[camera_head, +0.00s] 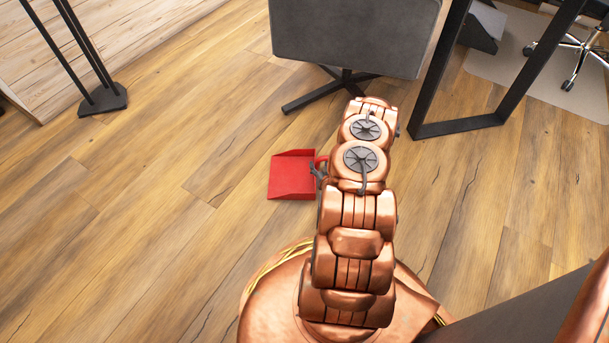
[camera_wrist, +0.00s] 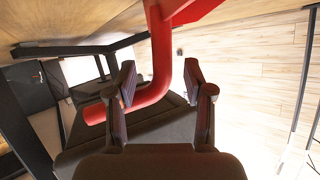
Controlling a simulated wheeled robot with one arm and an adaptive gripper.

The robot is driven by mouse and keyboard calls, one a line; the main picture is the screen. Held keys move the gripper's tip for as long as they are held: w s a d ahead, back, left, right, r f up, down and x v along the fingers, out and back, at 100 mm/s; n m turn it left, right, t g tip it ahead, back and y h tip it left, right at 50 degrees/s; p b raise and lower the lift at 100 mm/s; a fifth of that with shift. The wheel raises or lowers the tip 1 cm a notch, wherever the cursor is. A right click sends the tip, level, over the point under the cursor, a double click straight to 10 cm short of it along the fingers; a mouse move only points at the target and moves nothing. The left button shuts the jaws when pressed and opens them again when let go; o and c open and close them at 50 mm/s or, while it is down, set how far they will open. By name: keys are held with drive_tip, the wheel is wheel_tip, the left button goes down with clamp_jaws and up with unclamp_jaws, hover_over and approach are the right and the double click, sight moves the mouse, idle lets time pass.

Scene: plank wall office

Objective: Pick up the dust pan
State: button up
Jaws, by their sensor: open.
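The red dust pan (camera_head: 291,176) lies on the wood floor in the head view, just left of my arm. Its handle end is partly hidden by my arm and gripper. In the head view my gripper (camera_head: 317,172) is at the handle side of the pan, mostly covered by the arm. In the wrist view the red handle (camera_wrist: 163,70) comes down from the top and bends left, passing by the fingers. My gripper (camera_wrist: 163,82) is open there, with a finger on each side of the handle's upright part. I cannot tell whether either finger touches it.
A grey chair (camera_head: 352,38) stands beyond my arm. A black table leg (camera_head: 458,127) is to its right, with a wheeled chair base (camera_head: 580,45) further right. A black stand (camera_head: 103,99) is at upper left. The floor left of the pan is clear.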

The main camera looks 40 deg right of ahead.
drive_tip(key=shift+b+x, duration=0.5)
drive_tip(key=shift+x, duration=0.9)
drive_tip(key=shift+a, duration=0.15)
clamp_jaws()
